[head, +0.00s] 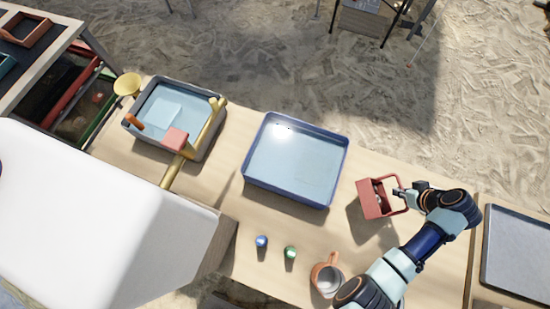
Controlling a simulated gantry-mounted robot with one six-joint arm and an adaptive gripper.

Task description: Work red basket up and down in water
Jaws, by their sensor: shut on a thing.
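The red basket (369,200) is on the right side of the table, tipped so its open side and handle face my arm. My gripper (401,193) is shut on its handle, at the basket's right side. Something pale shows inside the basket, too small to make out. I cannot tell whether the basket touches the table. A blue-rimmed tray (245,168) of clear water lies to the left of the basket, with a gap between them. A second basin (205,152) at the far left of the table also holds what looks like water.
A blue-capped bottle (262,242), a green-capped bottle (290,253) and an orange-handled jug (326,280) stand at the front. A grey tray (489,262) lies at the far right.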

